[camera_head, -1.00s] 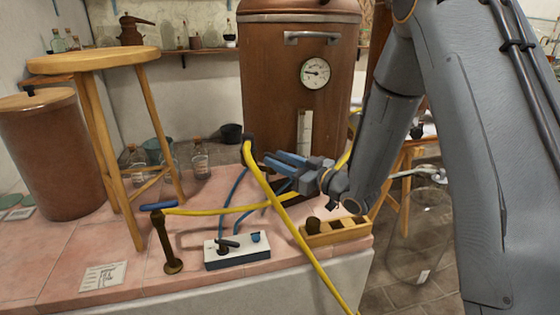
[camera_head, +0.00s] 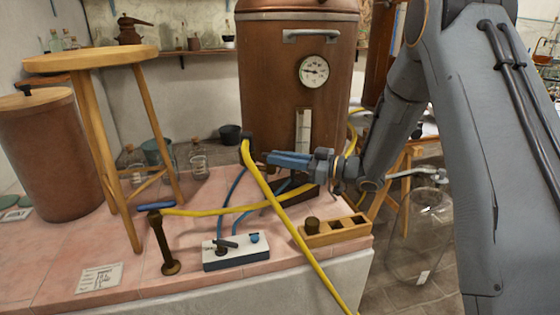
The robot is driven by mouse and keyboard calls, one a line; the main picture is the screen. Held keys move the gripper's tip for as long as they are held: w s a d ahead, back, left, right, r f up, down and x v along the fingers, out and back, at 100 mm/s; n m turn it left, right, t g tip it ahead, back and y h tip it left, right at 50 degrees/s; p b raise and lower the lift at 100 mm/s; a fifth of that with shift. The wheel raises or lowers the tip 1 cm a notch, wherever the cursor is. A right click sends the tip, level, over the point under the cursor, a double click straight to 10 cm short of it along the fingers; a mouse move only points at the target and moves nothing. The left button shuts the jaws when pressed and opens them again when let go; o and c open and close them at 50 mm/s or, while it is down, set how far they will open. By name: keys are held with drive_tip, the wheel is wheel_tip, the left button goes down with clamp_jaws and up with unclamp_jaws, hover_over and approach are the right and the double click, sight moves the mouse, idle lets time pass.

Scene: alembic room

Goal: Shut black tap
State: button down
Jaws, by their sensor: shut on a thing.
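A black tap (camera_head: 248,139) shows at the lower front of the copper boiler (camera_head: 265,100), at the upper end of a yellow hose (camera_head: 268,190). My gripper (camera_head: 268,158) reaches in from the right with its blue fingers roughly level. The fingertips are shut at the tap, just right of the hose. The exact contact is small and partly hidden by the hose and fingers, and I cannot read the tap's handle angle.
A white block with a black lever (camera_head: 226,244) and a blue knob (camera_head: 254,238) sits in front. A wooden holder (camera_head: 335,232) stands to its right. A brass stand (camera_head: 162,245) and a wooden stool (camera_head: 90,58) are on the left. The yellow hose crosses before my gripper.

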idle(0.3)
drive_tip(key=c, duration=1.7)
unclamp_jaws()
drive_tip(key=shift+r, duration=0.1)
